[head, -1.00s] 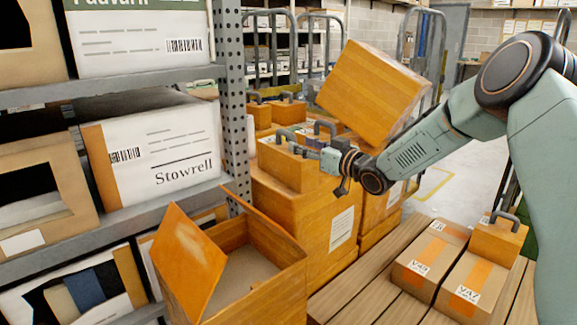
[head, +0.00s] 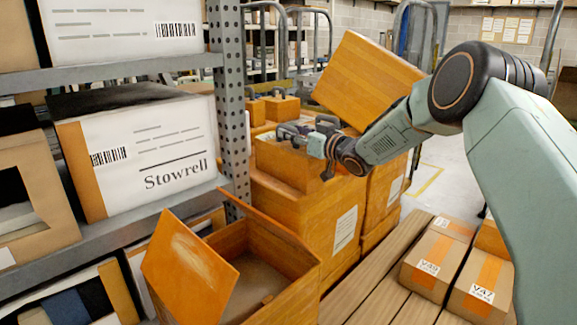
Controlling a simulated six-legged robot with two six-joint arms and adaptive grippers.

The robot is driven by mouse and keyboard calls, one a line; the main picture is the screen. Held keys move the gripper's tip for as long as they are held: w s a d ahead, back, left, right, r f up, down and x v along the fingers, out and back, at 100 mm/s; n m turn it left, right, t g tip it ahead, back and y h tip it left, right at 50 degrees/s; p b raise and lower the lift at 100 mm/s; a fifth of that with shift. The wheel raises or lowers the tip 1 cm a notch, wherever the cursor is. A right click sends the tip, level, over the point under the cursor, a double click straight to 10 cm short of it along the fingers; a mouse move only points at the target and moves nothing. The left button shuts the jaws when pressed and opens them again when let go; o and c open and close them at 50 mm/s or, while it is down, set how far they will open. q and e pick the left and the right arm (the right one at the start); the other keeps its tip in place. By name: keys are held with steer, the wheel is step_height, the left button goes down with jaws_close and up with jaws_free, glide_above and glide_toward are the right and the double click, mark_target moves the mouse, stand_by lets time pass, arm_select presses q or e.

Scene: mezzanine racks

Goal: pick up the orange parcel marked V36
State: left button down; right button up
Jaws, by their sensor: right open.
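No marking V36 can be read on any parcel. An orange box (head: 285,163) sits on a stack of large orange boxes (head: 315,215) beside the rack post, with grey handle-like shapes above it. Another orange box (head: 367,75) is tilted over behind my right arm. On the pallet lie tan parcels with orange tape, whose small labels I cannot read surely: one in the middle (head: 428,278) and one at the right (head: 462,300). My right gripper (head: 300,134) is open just above the stacked orange box; I cannot tell whether it touches. My left gripper is out of view.
An open orange carton (head: 285,300) with raised flaps stands in front. A grey rack (head: 100,76) with white and tan boxes fills the left. A slatted wooden pallet (head: 372,268) lies at lower right. Clear floor (head: 436,165) shows behind my right arm.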

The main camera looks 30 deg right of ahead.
steer(key=shift+s+a+r, duration=0.2)
steer(key=shift+a+r, duration=0.35)
steer(key=shift+w+d+f, duration=0.2)
steer(key=shift+d+f, duration=0.15)
steer(key=shift+c, duration=2)
steer(key=shift+s+a+r, duration=0.2)
steer(key=shift+r, duration=0.1)
steer(key=shift+c, duration=2.3)
steer(key=shift+w+d+f, duration=0.1)
steer(key=shift+f, duration=0.1)
jaws_close()
steer(key=shift+r, duration=0.2)
